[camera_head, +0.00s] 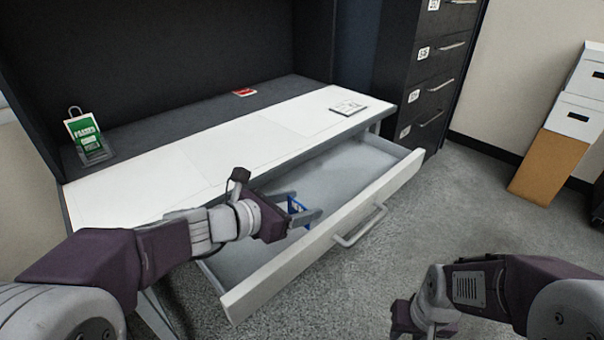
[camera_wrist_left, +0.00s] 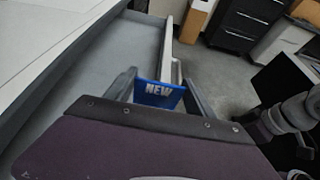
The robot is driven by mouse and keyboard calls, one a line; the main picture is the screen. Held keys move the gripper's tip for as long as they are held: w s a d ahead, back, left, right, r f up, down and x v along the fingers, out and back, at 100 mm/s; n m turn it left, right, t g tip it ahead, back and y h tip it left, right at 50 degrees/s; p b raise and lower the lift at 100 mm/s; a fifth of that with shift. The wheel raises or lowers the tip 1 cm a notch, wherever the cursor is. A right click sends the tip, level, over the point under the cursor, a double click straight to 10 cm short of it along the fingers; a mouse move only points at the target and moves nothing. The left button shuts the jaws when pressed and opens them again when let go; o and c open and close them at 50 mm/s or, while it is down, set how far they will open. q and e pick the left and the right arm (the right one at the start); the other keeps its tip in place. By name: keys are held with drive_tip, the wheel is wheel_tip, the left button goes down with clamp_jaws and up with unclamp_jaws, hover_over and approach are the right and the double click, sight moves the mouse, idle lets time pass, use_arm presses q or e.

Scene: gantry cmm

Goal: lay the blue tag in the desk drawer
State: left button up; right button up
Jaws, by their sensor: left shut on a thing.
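The blue tag (camera_head: 297,207) is between the fingers of my left gripper (camera_head: 303,208), which is shut on it. In the left wrist view the tag (camera_wrist_left: 158,93) shows white letters reading "NEW" and stands upright between the two fingers. The desk drawer (camera_head: 352,170) is pulled open below the white desktop, with a bare grey floor. My left gripper holds the tag over the drawer, close to its front panel; I cannot tell whether the tag touches the drawer. My right gripper (camera_head: 402,320) is low at the right, outside the drawer, and its fingers do not show clearly.
A green card in a clear stand (camera_head: 86,138) is at the desk's left end. A red tag (camera_head: 244,92) and a white card (camera_head: 348,107) lie on the desk. A dark filing cabinet (camera_head: 428,80) and stacked boxes (camera_head: 570,120) stand at right. The carpet before the drawer is clear.

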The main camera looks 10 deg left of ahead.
use_arm(q)
drive_tip(key=shift+w+a+f, duration=0.1)
drive_tip(key=shift+a+f, duration=0.1)
drive_tip(key=shift+a, duration=0.05)
drive_tip(key=w+a+f+b, duration=0.1)
drive_tip(key=w+a+f, duration=0.1)
drive_tip(key=w, duration=0.1)
drive_tip(key=w+a+f+b, duration=0.2)
drive_tip(key=w, duration=0.1)
drive_tip(key=w+a+f+b, duration=0.1)
drive_tip(key=w+a+f, duration=0.1)
drive_tip(key=w, duration=0.1)
drive_tip(key=shift+a+f, duration=0.3)
wheel_tip(320, 180, down, 4)
drive_tip(key=b, duration=0.3)
drive_tip(key=shift+f, duration=0.15)
drive_tip(key=shift+r, duration=0.2)
drive_tip(key=shift+f, duration=0.2)
drive_tip(key=o, duration=1.3)
drive_tip(key=shift+r, duration=0.15)
